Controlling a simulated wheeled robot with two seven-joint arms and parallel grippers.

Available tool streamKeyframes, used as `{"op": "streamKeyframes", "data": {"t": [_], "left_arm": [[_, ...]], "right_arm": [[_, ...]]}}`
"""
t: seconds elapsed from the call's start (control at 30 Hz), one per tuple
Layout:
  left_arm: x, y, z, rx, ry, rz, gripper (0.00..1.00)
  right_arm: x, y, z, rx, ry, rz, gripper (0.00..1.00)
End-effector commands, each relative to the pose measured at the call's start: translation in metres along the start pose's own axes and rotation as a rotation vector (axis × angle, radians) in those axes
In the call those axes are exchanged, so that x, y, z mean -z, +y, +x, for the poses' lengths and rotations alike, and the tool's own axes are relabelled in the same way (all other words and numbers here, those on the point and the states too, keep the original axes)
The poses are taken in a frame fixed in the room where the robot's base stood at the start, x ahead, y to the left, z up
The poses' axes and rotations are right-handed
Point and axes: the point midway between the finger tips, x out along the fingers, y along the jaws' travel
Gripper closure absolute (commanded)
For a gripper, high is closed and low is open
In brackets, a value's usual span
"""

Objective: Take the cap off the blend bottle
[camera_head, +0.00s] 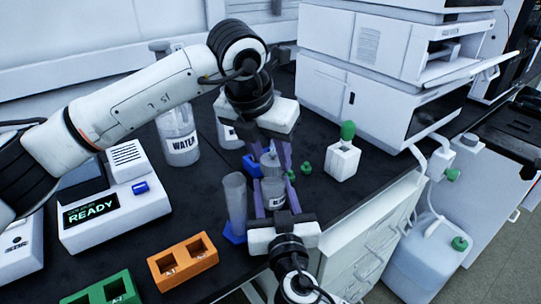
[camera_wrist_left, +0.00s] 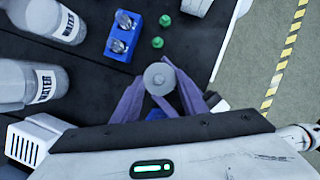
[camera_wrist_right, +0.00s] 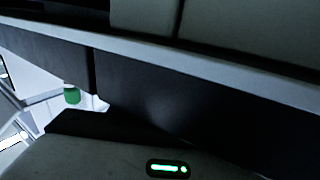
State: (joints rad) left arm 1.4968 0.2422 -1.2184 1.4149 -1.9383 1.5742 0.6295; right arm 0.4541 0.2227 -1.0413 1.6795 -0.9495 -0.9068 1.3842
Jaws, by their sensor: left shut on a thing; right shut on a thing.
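The blend bottle (camera_head: 273,191) is a small clear bottle with a partly hidden label, upright on the dark bench between my two grippers. Its grey cap (camera_head: 269,159) is at the top of the bottle; I cannot tell whether it is seated or slightly lifted. My left gripper (camera_head: 269,156), with purple fingers, comes down from above and is shut on the cap. In the left wrist view the round grey cap (camera_wrist_left: 160,78) sits between the fingers. My right gripper (camera_head: 272,196) reaches in from the front and is shut on the bottle body. The right wrist view does not show the bottle.
A clear cylinder (camera_head: 235,200) on a blue base stands close left of the bottle. Water bottles (camera_head: 180,137) stand behind left. A blue vial rack (camera_wrist_left: 123,36) and loose green caps (camera_wrist_left: 157,42) lie nearby. A green-capped white container (camera_head: 343,158) stands right, near the bench edge.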

Motion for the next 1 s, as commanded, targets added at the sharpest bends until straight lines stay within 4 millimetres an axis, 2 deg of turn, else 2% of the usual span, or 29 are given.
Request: {"op": "streamKeyframes", "data": {"t": [0.23,0.5,0.73,0.77,0.9,1.0], "left_arm": [[-0.003,0.0,-0.005,0.0,-0.001,0.0,0.88],[-0.015,0.0,-0.035,-0.001,-0.002,-0.001,0.88],[-0.015,0.0,-0.037,0.0,-0.001,0.0,0.88],[-0.015,0.0,-0.037,0.0,-0.001,0.0,0.88],[-0.015,0.0,-0.037,0.0,-0.001,0.0,0.88],[-0.015,0.0,-0.037,0.0,0.0,0.0,0.88]], "right_arm": [[0.0,0.0,0.0,0.0,0.0,0.0,0.98],[0.0,0.0,0.0,0.0,0.0,0.0,0.98],[0.0,0.0,0.0,0.0,0.0,0.0,0.98],[0.0,0.0,0.0,0.0,0.0,0.0,0.56],[0.0,0.0,0.0,0.0,0.0,0.0,0.36],[0.0,0.0,0.0,0.0,0.0,0.0,0.36]]}}
